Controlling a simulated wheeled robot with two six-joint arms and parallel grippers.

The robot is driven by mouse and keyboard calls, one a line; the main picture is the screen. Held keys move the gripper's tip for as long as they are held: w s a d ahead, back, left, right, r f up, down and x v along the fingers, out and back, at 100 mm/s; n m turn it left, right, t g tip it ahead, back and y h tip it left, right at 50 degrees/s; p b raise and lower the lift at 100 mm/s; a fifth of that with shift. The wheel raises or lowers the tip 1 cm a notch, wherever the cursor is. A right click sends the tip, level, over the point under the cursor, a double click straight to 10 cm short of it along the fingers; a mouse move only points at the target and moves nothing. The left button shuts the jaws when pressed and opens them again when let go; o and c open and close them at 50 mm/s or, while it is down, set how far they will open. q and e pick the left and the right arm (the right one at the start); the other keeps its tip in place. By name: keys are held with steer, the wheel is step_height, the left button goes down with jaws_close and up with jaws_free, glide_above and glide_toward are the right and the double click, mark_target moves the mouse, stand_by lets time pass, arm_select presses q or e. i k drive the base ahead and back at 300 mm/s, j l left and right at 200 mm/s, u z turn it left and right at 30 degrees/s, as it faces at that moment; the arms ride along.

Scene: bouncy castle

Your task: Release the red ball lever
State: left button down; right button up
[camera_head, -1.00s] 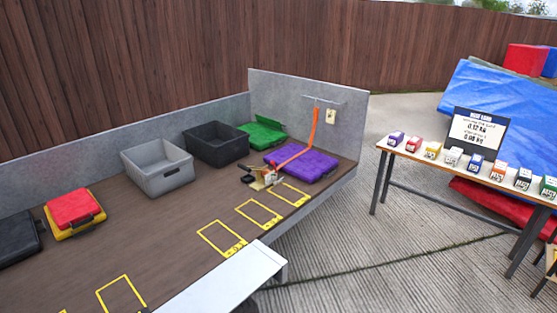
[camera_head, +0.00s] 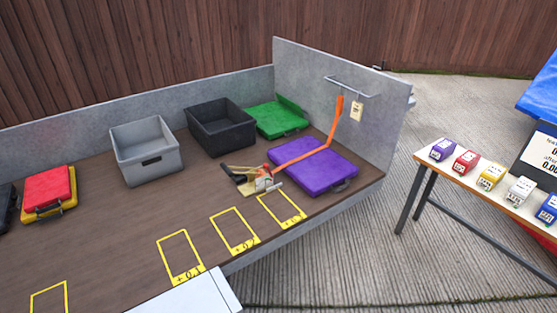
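A small clamp-like mechanism (camera_head: 258,181) sits on the brown workbench (camera_head: 130,225), on a pale base just left of a purple case. A small red spot, which looks like the red ball (camera_head: 266,167), shows at its top, and dark handles stick out on its left. The lever's exact position is too small to tell. An orange strap (camera_head: 310,154) runs from the mechanism over the purple case (camera_head: 315,175) and up toward a metal rail (camera_head: 350,86) on the grey back panel. Neither of my grippers is in view.
Grey (camera_head: 145,150) and black bins (camera_head: 220,128), a green case (camera_head: 277,118) and a red-yellow case (camera_head: 48,190) stand along the back. Yellow outlines (camera_head: 234,231) mark the front. A white surface (camera_head: 190,295) adjoins the front edge. A side table (camera_head: 490,190) with small coloured boxes stands right.

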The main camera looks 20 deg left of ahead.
mark_target(266, 165)
steer(key=i+l, duration=0.85)
steer(key=i+j+u, duration=0.05)
steer(key=i, duration=0.1)
